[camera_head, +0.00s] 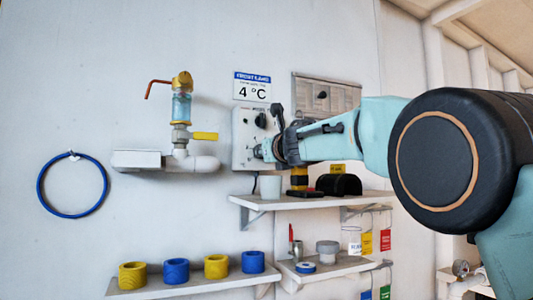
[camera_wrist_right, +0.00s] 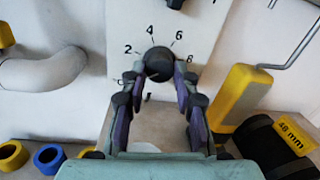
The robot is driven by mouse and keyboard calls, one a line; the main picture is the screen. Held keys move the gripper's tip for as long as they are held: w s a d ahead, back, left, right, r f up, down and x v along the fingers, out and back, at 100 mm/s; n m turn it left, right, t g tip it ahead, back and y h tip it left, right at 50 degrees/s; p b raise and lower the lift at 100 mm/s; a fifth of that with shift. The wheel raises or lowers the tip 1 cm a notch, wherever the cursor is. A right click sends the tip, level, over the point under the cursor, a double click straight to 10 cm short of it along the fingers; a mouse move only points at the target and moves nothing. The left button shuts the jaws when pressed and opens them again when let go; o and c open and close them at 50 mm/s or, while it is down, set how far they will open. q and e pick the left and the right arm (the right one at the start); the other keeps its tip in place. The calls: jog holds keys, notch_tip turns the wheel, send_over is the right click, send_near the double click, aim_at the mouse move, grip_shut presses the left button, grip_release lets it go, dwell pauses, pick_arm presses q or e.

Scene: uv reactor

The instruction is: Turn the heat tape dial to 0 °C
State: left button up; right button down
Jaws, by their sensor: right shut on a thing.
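The white control box (camera_head: 241,131) is on the wall below a sign reading 4 °C (camera_head: 252,90). In the right wrist view, a round black dial (camera_wrist_right: 158,60) has the marks 2, 4, 6 and 8 around its top. My right gripper (camera_wrist_right: 159,74) is shut on this dial, one finger on each side. In the head view, my right gripper (camera_head: 264,151) reaches the box's lower part from the right and hides most of the dial. The dial's pointer direction cannot be made out. A second black knob (camera_head: 261,120) sits higher on the box. My left gripper is not in view.
A shelf (camera_head: 330,199) below the box holds a white cup (camera_head: 270,187) and a black roll (camera_wrist_right: 275,145). A yellow-handled tool (camera_wrist_right: 240,95) is close to the right of my gripper. Pipework (camera_head: 185,160) stands out from the wall at left.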

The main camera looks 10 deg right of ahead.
jog(key=shift+r, duration=0.2)
jog(key=c, duration=1.4)
grip_release()
jog(key=o, duration=0.4)
jog(key=shift+f, duration=0.15)
